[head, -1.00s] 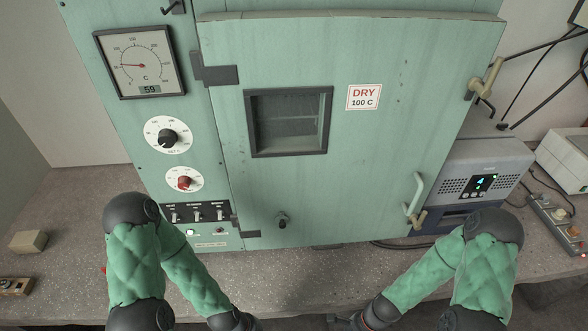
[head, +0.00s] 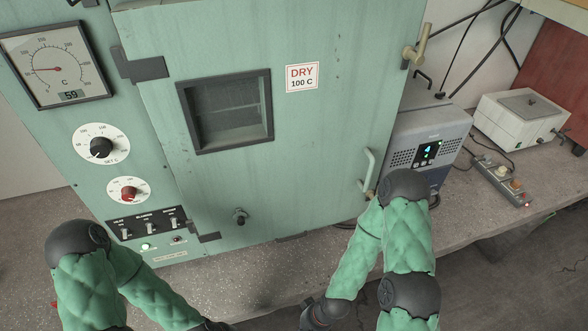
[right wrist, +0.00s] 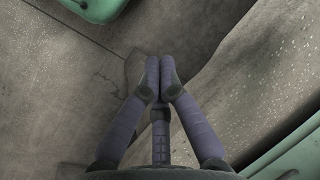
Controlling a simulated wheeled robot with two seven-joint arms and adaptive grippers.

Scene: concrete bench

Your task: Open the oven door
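The oven (head: 75,180) is a pale green cabinet standing on the concrete bench. Its door (head: 330,140) looks shut and has a dark-framed window (head: 228,110) and a "DRY 100 C" label. A pale bar handle (head: 369,170) is low near the door's right edge. A tan latch lever (head: 418,45) is at the upper right edge; the lower right corner is partly hidden by my right arm. My right gripper (right wrist: 159,68) has its fingers together, with nothing seen between them, over the floor beside the bench edge. My left gripper is below the head view.
A grey box with a lit display (head: 428,150) stands right of the oven. Beyond it are a white box (head: 515,125), a power strip (head: 500,178) and cables. Dials and switches fill the oven's left panel. The bench's front strip (head: 270,275) is clear.

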